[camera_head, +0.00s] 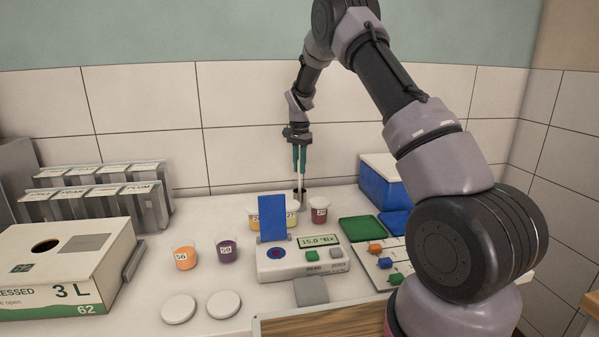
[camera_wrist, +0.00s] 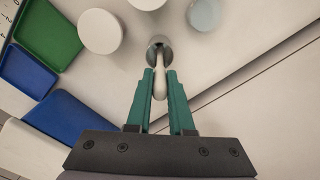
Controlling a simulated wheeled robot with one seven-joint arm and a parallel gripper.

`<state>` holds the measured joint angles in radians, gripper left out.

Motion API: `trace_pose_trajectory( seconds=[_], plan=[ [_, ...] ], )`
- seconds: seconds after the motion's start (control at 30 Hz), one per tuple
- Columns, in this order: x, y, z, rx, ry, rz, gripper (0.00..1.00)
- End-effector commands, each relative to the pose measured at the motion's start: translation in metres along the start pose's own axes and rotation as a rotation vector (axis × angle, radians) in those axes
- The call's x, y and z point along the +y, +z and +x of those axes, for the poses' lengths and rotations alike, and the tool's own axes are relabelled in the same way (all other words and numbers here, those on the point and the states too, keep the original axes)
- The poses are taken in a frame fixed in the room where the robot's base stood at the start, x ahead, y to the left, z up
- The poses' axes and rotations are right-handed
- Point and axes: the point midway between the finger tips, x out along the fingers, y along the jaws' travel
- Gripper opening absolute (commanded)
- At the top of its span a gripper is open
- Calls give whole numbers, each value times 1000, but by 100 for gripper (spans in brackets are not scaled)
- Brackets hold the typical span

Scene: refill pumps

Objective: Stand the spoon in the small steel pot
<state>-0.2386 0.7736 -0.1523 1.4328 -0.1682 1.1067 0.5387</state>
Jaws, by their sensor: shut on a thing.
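My gripper (camera_head: 299,170) points down near the back wall, with its teal fingers shut on the pale spoon. In the wrist view the spoon (camera_wrist: 159,84) lies between the fingertips (camera_wrist: 160,76), and its far end reaches to the mouth of the small steel pot (camera_wrist: 167,50). It looks to be over or just inside the mouth; I cannot tell how deep. In the head view the pot (camera_head: 300,194) shows small and dark right under the fingers, partly hidden behind the tubs.
Labelled tubs (camera_head: 319,209) stand in front of the pot. Green (camera_head: 361,229) and blue trays and a blue box (camera_head: 379,183) lie to the right. Orange (camera_head: 185,257) and purple cups, white lids (camera_head: 223,304) and a carton (camera_head: 62,262) are left.

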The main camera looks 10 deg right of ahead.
Motion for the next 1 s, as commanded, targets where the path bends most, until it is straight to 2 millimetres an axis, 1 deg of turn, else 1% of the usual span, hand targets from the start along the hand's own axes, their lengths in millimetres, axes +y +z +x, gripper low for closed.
trace_pose_trajectory(
  seconds=[0.03,0.1,0.47,0.5,0.53,0.57,0.87,1.0],
  plan=[
    [1,0,9,-1,3,0,0],
    [0,0,16,-1,2,-1,0],
    [0,0,20,0,0,-1,0],
    [0,0,20,1,0,-1,31],
    [0,0,20,1,0,-1,43],
    [0,0,20,1,0,-1,50],
    [0,0,19,0,0,-1,50],
    [0,0,9,1,-1,0,50]
  ],
)
